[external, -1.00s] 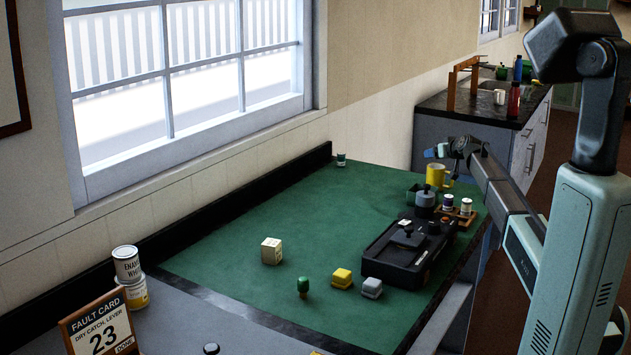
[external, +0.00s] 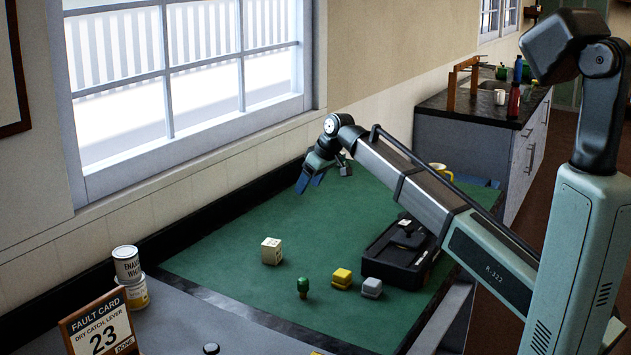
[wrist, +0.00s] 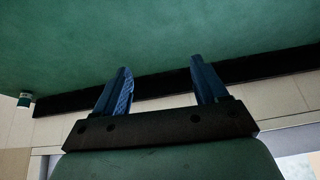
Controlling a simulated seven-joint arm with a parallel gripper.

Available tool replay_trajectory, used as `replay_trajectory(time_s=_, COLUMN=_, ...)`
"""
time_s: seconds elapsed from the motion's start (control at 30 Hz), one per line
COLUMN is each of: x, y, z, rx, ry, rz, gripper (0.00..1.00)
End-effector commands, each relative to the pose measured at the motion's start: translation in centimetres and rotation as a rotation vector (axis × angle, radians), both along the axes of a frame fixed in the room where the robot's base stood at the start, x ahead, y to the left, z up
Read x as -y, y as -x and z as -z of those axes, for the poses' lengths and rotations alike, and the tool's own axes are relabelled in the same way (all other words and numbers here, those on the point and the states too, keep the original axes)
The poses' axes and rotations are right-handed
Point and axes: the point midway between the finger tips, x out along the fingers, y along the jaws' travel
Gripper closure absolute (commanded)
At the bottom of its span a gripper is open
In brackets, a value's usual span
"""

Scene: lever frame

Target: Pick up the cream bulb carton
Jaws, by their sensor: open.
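The cream bulb carton (external: 271,251) is a small boxy cube with markings on its side. It sits upright on the green mat (external: 230,290), left of the middle in the external view. My gripper (external: 309,184) is above the mat near the window-side edge, beyond the carton and apart from it. Its two blue fingers are spread with nothing between them. In the wrist view my gripper (wrist: 160,78) also shows open, over bare green mat and the dark edge strip. The carton does not show in the wrist view.
A green knobbed piece (external: 303,286), a yellow block (external: 342,278) and a grey block (external: 372,287) stand near the carton. A black tray-like device (external: 396,262) is to the right. Paint cans (external: 128,265) and a fault card (external: 101,325) stand at the left.

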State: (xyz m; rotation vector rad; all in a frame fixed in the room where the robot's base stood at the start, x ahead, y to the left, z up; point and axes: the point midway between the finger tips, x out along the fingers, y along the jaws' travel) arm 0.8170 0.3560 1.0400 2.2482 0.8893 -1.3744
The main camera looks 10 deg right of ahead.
Motion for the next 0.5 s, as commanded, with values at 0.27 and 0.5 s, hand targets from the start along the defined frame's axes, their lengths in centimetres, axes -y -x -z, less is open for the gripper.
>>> replay_trajectory(time_s=0.27, x=-8.7, y=10.6, z=-1.8, rx=-0.122, ry=0.142, rz=-0.149, gripper=0.28)
replay_trajectory(time_s=0.5, x=-12.3, y=16.8, z=-3.0, rx=-0.184, ry=0.238, rz=-0.219, gripper=0.28)
